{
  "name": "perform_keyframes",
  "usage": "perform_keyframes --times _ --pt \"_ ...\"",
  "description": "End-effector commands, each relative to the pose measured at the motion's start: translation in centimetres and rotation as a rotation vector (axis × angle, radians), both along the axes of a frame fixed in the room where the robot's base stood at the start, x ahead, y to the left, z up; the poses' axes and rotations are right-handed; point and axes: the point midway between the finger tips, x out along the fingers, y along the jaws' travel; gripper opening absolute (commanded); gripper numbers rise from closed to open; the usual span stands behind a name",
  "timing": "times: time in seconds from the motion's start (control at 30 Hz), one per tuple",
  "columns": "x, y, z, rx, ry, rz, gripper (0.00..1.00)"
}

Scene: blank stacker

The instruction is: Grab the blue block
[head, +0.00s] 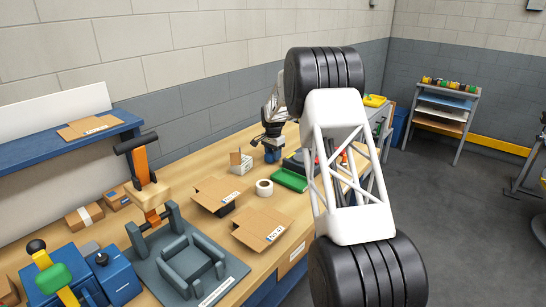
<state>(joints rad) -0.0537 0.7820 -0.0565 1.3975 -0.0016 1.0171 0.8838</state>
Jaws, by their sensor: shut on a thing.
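A small blue block (272,155) shows at the far part of the wooden workbench, directly under my gripper (271,143). My gripper points down, with its dark fingers at the top of the block, and is shut on it. The fingers are small in this view and partly merge with the block. I cannot tell whether the block touches the bench.
A green tray (290,180) and a white tape roll (264,187) lie close by. Open cardboard boxes (262,228) lie nearer on the bench. A grey fixture (192,262) and blue machine (118,275) stand at the front left. A blue shelf (60,148) is at the left.

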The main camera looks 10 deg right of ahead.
Motion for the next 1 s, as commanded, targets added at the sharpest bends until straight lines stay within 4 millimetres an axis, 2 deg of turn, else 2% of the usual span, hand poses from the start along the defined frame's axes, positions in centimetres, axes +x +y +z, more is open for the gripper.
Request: perform_keyframes --times 0.47,0.73,1.0 --pt "0.0 0.0 6.1 0.001 -0.001 0.000 0.18" --pt "-2.2 -2.2 6.1 0.001 0.001 -0.001 0.18" --pt "-5.4 -5.5 6.1 0.001 0.001 -0.001 0.18"
